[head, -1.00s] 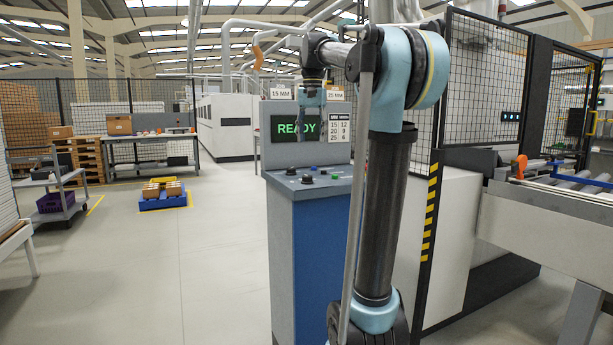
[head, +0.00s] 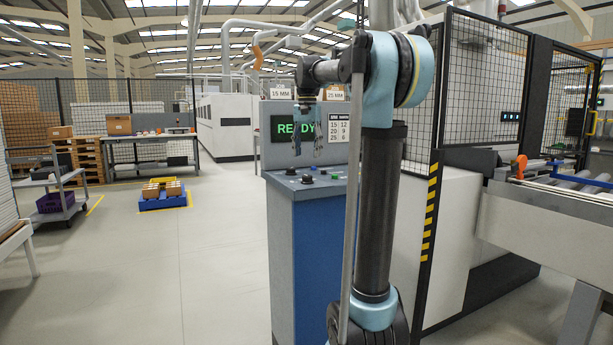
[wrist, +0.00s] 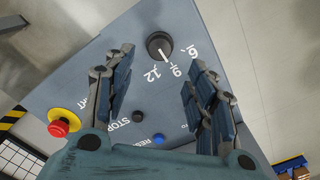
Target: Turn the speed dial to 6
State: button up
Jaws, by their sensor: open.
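The speed dial (wrist: 157,43) is a round black knob with a white pointer line on the sloping grey panel. Its pointer aims down and right in the wrist view, toward the middle one of the printed numbers beside it. The numbers 12, 9 and 6 are printed around that side; their rotated digits make 6 and 9 hard to tell apart. My gripper (wrist: 158,60) is open, its two fingers spread either side of the dial in the picture, nothing between them. In the head view my gripper (head: 308,152) hangs pointing down above the console top.
A red stop button (wrist: 59,127) on a yellow base, a small black button (wrist: 138,116) and a blue button (wrist: 158,139) share the panel. The console's screen (head: 296,129) reads READY, with a number card (head: 338,130) beside it. A mesh fence (head: 480,85) stands right.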

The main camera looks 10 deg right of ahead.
aim_at(307, 176)
notch_tip(307, 176, down, 9)
jog(key=shift+r, duration=0.2)
dwell(0.3)
jog(key=c, duration=1.1)
